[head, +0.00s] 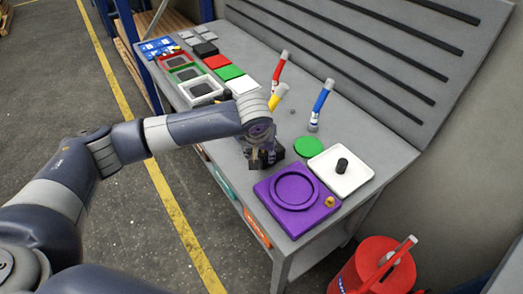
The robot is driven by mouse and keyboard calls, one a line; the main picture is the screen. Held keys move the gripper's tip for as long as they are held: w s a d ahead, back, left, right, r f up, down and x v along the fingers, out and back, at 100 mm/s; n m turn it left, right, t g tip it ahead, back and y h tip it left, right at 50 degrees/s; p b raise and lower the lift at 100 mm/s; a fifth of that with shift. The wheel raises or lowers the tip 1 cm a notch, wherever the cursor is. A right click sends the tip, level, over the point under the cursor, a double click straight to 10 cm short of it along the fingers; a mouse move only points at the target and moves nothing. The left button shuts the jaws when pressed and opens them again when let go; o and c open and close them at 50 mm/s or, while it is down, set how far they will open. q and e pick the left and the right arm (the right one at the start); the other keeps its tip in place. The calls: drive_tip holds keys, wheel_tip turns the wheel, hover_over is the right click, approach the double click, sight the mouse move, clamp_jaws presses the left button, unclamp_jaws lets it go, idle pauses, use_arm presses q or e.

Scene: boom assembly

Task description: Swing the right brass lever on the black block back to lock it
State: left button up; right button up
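My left gripper (266,160) is at the end of the arm that comes in from the left. It is dark, points down and is low over the middle of the grey workbench (312,247), just behind the purple plate. I cannot tell whether its fingers are open or shut. I cannot make out the black block or its brass levers. Dark shapes at the gripper may be part of the block, but the wrist hides this spot. My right gripper is not in view.
A purple plate (268,193) with a raised ring and a small brass knob (330,202) lies in front. Beside it are a white tray (357,184) with a black peg and a green disc (309,146). Red, yellow and blue bottles stand behind. A red bucket (372,272) is on the floor.

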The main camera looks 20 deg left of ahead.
use_arm(q)
drive_tip(key=shift+w+f, duration=0.1)
drive_tip(key=shift+f, duration=0.25)
clamp_jaws()
